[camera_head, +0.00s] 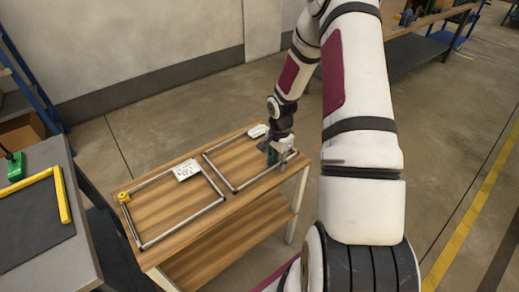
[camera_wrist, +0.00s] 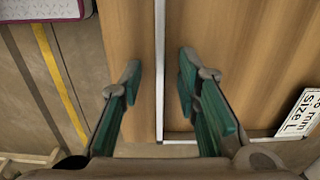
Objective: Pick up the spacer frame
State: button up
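Two thin grey rectangular spacer frames lie flat on a wooden table. The left spacer frame (camera_head: 183,224) carries a white label (camera_head: 186,170) on its far side and a yellow piece at its left corner. The right spacer frame (camera_head: 219,172) has a white label (camera_head: 258,131) at its far side. My gripper (camera_head: 273,158) is low over the right frame's near right part. In the wrist view my gripper (camera_wrist: 158,72) is open, its two green fingers on either side of a frame bar (camera_wrist: 159,40). I see gaps on both sides of the bar.
The wooden table (camera_head: 165,205) has a lower shelf. A grey bench (camera_head: 35,245) with a yellow edge strip and a green item (camera_head: 15,165) stands at the left. A label reading "mm size L" (camera_wrist: 305,115) shows in the wrist view. Open floor lies right of the table.

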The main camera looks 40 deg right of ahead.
grip_shut()
dwell(0.3)
